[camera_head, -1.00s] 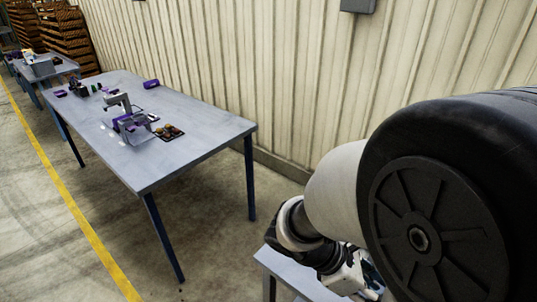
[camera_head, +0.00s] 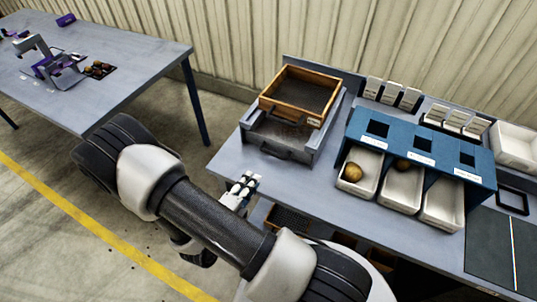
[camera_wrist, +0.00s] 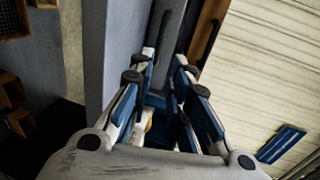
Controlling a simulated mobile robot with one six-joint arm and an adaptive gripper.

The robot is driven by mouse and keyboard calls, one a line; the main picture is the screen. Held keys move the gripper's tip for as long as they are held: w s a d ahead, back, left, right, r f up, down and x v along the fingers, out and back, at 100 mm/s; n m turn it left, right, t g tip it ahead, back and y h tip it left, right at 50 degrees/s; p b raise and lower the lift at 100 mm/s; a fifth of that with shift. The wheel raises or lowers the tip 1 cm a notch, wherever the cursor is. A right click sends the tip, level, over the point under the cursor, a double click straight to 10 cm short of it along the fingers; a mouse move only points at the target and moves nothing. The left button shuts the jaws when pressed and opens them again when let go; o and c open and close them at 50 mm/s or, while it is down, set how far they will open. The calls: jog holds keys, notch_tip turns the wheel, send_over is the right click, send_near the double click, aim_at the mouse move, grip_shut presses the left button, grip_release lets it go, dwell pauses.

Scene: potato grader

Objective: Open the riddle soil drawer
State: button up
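The riddle stands on the grey bench (camera_head: 228,158): a wooden-framed sieve (camera_head: 270,104) sits on a grey box. The soil drawer (camera_head: 284,135) is the low part at the box's front, with a dark handle (camera_head: 275,152) on its front face. I cannot tell any gap at the drawer. My gripper (camera_head: 246,181) is at the bench's front edge, lower left of the handle and apparently apart from it. In the wrist view my gripper (camera_wrist: 165,58) has its fingers spread with a gap between them. A grey upright strip, probably part of the riddle, shows beyond the fingertips.
A blue sorting stand (camera_head: 420,150) with white trays, some holding potatoes, is right of the riddle. White labelled cards (camera_head: 392,94) stand behind it. A dark crate (camera_head: 288,216) is below the bench. Another table (camera_head: 130,75) stands to the left.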

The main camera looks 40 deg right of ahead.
aim_at(273, 154)
jog(key=b+x, duration=0.2)
jog(key=x, duration=1.4)
jog(key=shift+d, duration=0.2)
jog(key=shift+c, duration=0.2)
grip_shut()
